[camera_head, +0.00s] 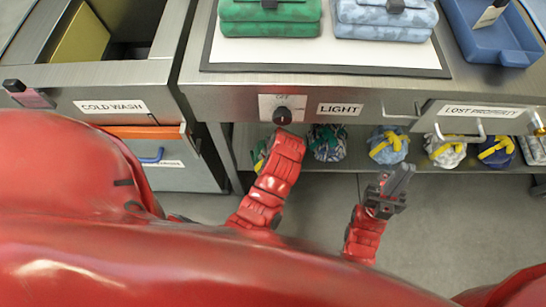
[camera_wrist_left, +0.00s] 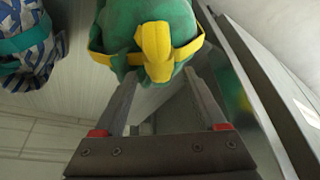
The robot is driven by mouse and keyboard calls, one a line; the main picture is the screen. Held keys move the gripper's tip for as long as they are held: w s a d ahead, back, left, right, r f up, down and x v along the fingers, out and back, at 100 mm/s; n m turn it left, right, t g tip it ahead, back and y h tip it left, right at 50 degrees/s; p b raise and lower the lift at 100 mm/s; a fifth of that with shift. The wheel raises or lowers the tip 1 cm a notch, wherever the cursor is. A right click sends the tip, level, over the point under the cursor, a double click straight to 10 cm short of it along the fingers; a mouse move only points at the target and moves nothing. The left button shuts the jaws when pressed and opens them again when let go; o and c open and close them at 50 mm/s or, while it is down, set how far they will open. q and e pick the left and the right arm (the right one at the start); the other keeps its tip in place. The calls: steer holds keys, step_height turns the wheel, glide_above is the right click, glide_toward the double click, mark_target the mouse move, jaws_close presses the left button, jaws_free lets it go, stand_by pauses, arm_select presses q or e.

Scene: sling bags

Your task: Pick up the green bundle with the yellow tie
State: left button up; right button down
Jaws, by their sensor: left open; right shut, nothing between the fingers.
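The green bundle with the yellow tie (camera_wrist_left: 118,22) fills the top middle of the left wrist view, its yellow knot facing my left gripper (camera_wrist_left: 161,78). That gripper is open, with its fingertips at the near side of the bundle, one to each side of the knot. Whether they touch it I cannot tell. In the head view a sliver of the green bundle (camera_head: 259,153) shows on the lower shelf beside my left arm; the left gripper is hidden under the counter there. My right gripper (camera_head: 401,178) is shut and empty, in front of the shelf.
A striped bundle with a teal tie (camera_wrist_left: 32,45) lies left of the green one. More bundles, such as a blue one (camera_head: 388,152), line the lower shelf (camera_head: 360,165). The counter edge (camera_head: 350,90) with a knob (camera_head: 282,116) overhangs. Floor in front is clear.

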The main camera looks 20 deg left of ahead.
arm_select(q)
steer(key=shift+f, duration=0.25)
stand_by(0.3)
jaws_close()
stand_by(0.5)
stand_by(1.0)
